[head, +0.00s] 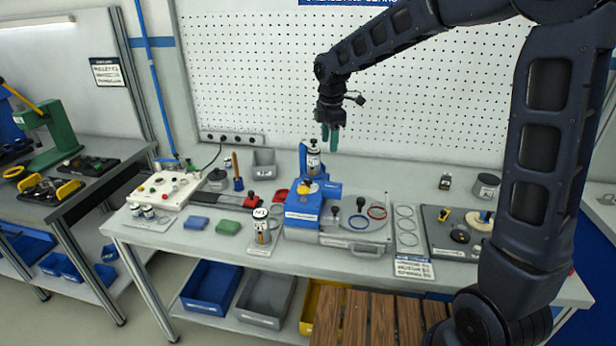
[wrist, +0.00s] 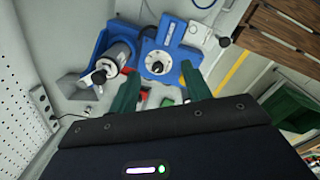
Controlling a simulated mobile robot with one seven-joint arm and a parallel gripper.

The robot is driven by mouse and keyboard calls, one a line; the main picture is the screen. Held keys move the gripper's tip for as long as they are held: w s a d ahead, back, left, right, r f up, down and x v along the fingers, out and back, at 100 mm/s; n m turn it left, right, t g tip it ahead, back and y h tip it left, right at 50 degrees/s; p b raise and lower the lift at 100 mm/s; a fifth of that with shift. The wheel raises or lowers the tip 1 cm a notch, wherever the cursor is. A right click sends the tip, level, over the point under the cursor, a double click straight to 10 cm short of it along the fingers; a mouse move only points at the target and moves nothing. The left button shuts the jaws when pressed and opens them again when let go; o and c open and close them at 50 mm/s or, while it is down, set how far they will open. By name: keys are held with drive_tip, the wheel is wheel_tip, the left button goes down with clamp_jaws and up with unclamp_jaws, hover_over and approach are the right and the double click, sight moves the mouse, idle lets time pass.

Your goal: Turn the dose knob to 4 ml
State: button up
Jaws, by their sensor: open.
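A dose knob (head: 305,187) sits on top of the unit's front block. In the wrist view the knob shows on a round pale dial (wrist: 157,66); its setting is too small to read. My gripper (head: 329,139) is open and empty, above and behind the unit. Its two green fingers show apart in the wrist view (wrist: 160,92), nothing between them.
A tray with rings (head: 345,236) is right of the unit. A control box (head: 163,191) is farther left. The pegboard (head: 250,80) rises behind.

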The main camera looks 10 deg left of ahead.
sight(308, 180)
drive_tip(key=a+f+n, duration=0.3)
drive_tip(key=a, duration=0.3)
drive_tip(key=shift+g, duration=0.3)
drive_tip(key=f, duration=1)
drive_tip(key=shift+s+a+f, duration=0.2)
drive_tip(key=shift+s+f, duration=0.15)
drive_tip(key=c, duration=1)
